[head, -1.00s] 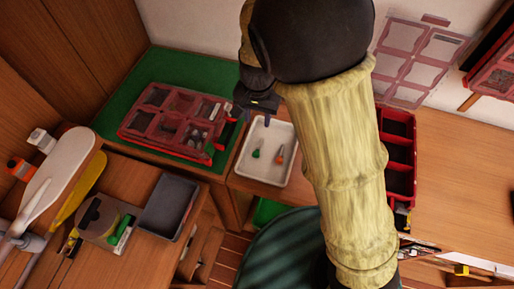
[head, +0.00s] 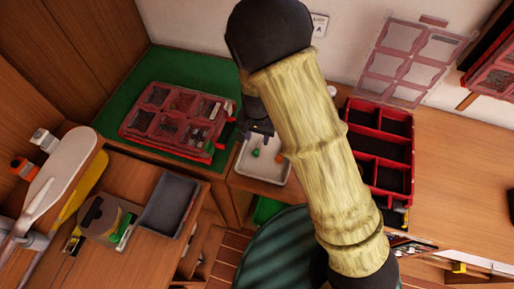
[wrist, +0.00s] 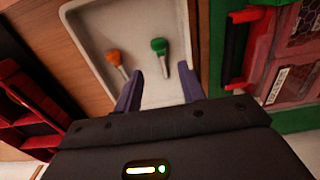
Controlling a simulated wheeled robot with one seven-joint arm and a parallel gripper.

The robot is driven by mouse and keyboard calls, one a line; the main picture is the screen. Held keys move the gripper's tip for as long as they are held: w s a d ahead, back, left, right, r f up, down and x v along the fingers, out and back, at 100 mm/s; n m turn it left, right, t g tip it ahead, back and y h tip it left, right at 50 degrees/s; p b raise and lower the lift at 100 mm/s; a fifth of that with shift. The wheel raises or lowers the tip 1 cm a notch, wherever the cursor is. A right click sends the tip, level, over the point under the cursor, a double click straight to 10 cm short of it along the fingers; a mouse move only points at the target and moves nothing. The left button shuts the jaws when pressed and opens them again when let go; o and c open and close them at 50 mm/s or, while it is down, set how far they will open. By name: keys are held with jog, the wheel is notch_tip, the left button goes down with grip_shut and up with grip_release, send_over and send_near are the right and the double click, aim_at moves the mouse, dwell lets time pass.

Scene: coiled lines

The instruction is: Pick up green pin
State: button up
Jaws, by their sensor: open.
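The green pin (wrist: 159,46) lies in the white tray (wrist: 90,25), its round green head toward the top of the wrist view and its thin shaft pointing toward the gripper. In the head view the green pin (head: 255,153) shows as a small green spot in the tray (head: 248,171). An orange pin (wrist: 114,58) lies beside it, to its left in the wrist view. My gripper (wrist: 161,84) is open and empty, with the green pin's shaft between the lines of its two fingers. In the head view my gripper (head: 258,133) is over the far part of the tray.
A red sectioned organizer case (head: 175,117) sits on a green mat (head: 155,68) left of the tray. A red open bin (head: 379,150) stands to the right. A grey empty tray (head: 170,204) is at lower left. Bare wooden bench (head: 460,180) lies at far right.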

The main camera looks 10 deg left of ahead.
aim_at(257, 149)
jog(key=shift+f, duration=0.9)
jog(key=shift+w+a+f+p, duration=0.1)
jog(key=shift+f+p, duration=0.75)
jog(key=shift+f, duration=1.75)
jog(key=shift+c, duration=0.2)
grip_shut()
